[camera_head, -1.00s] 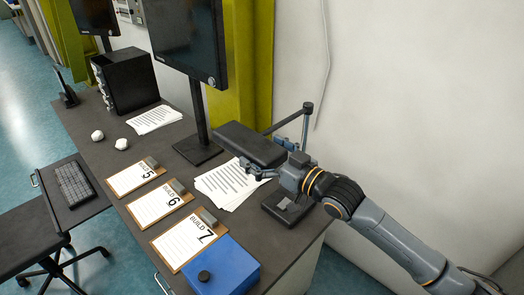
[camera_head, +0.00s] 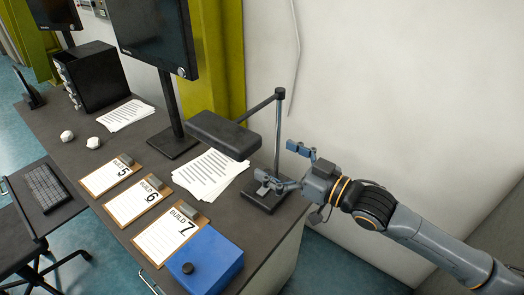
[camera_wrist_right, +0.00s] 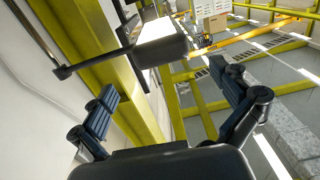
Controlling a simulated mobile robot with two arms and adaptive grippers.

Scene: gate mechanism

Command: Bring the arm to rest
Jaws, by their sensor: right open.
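My right arm comes in from the right of the head view. Its right gripper (camera_head: 277,163) is open and empty, just right of the desk lamp, with its fingers spread. The lower finger shows in front of the lamp's base and pole; I cannot tell whether it touches them. The lamp has a flat black head (camera_head: 225,134), a thin upright pole (camera_head: 278,130) and a black base (camera_head: 267,201). In the right wrist view, both fingers of the right gripper (camera_wrist_right: 170,98) stand wide apart, with the lamp head (camera_wrist_right: 158,43) beyond them. My left gripper is not in view.
The dark desk (camera_head: 75,150) holds three clipboards (camera_head: 163,238), loose paper sheets (camera_head: 205,175), a blue box (camera_head: 207,262), a monitor (camera_head: 155,35) and a black cabinet (camera_head: 95,75). A white wall (camera_head: 400,80) stands behind the arm. The space above the arm is clear.

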